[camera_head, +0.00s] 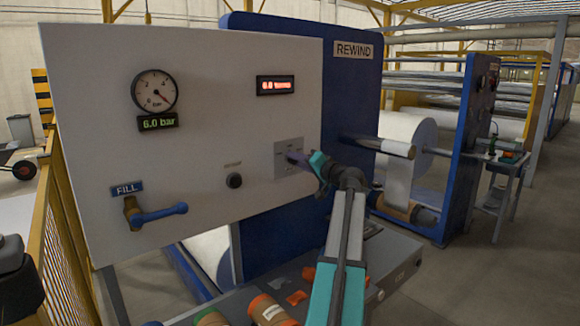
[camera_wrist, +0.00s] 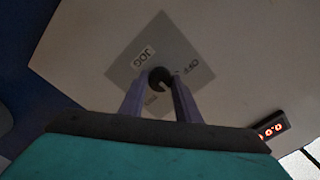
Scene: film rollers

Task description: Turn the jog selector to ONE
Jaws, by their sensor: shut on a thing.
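The jog selector is a small round dark knob (camera_wrist: 160,78) at the centre of a grey square plate (camera_wrist: 185,58). In the wrist view the plate appears rotated, with "JOG" at its upper left and "OFF" to the right; another label below is partly hidden and hard to read. My gripper (camera_wrist: 160,88) has its two fingers on either side of the knob, shut on it. In the head view the plate (camera_head: 289,146) is on the white panel, and my gripper (camera_head: 302,160) reaches it from the right, covering much of the knob. The knob's pointer direction is unclear.
The white panel (camera_head: 210,90) also carries a gauge (camera_head: 154,91), a red display (camera_head: 276,85), a black button (camera_head: 234,180) and a blue-handled FILL valve (camera_head: 160,214). Below, a grey bench (camera_head: 365,262) holds rolls and orange scraps. Blue REWIND machinery stands behind.

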